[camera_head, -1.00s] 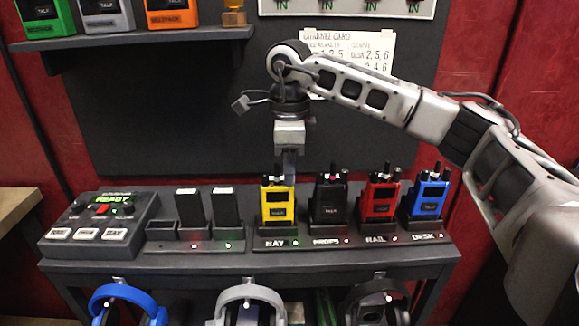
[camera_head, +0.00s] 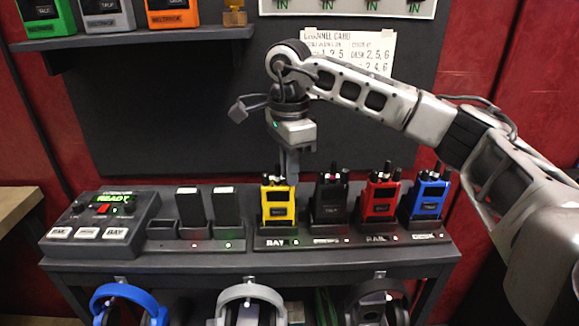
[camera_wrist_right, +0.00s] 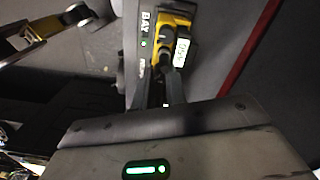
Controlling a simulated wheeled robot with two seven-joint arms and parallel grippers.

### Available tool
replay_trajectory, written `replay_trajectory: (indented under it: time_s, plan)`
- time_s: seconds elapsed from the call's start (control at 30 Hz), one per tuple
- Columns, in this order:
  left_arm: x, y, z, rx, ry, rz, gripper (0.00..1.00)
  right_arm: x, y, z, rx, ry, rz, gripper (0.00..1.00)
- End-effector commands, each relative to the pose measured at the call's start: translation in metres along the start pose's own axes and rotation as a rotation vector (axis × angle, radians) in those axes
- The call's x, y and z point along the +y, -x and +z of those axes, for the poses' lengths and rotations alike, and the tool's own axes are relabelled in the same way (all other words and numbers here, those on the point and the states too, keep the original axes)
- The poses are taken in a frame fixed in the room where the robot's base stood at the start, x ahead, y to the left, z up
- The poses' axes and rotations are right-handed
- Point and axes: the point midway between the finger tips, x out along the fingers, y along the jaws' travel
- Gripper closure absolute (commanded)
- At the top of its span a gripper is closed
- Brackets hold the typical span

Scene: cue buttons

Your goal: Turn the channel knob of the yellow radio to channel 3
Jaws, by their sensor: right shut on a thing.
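The yellow radio (camera_head: 278,205) stands upright in the leftmost dock, labelled BAY, of the charging base in the head view. It also shows at the top of the right wrist view (camera_wrist_right: 177,22), with a small lit display on it. My right gripper (camera_head: 286,178) points down at the top of this radio. In the right wrist view its narrow fingers (camera_wrist_right: 164,78) are closed together at the radio's top, shut on the channel knob. The fingers hide the knob, and its channel number is not readable. My left gripper is not in view.
A dark radio (camera_head: 330,202), a red radio (camera_head: 381,200) and a blue radio (camera_head: 427,198) stand close by on the right. A control box (camera_head: 100,222) reading READY is at the left. A channel card (camera_head: 350,60) hangs behind my right arm. Headsets hang below.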

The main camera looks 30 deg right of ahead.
Motion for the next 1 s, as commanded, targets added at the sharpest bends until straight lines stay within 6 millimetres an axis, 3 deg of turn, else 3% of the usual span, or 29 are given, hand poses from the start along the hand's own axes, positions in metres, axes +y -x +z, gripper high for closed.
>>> replay_trajectory:
  time_s: [0.17,0.2,0.27,0.3,0.67,0.83,1.0]
  plan:
    - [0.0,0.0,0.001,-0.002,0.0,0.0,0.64,0.0,0.0,0.0,0.001,0.0,0.002,1.0]
    - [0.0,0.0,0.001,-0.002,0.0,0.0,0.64,0.0,0.0,0.0,0.001,-0.001,0.002,0.84]
    - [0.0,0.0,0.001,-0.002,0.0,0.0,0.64,0.0,0.0,0.0,0.001,-0.001,0.002,0.67]
    - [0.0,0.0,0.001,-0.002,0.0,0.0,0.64,0.0,0.0,0.0,0.001,-0.001,0.002,0.64]
    - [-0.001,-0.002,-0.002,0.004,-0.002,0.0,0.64,0.0,0.006,0.0,0.0,-0.001,-0.001,0.64]
    - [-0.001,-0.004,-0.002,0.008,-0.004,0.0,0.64,-0.001,0.034,0.001,-0.002,-0.001,-0.003,0.64]
    - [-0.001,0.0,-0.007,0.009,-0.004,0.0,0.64,-0.001,0.08,0.0,-0.001,-0.001,-0.005,0.64]
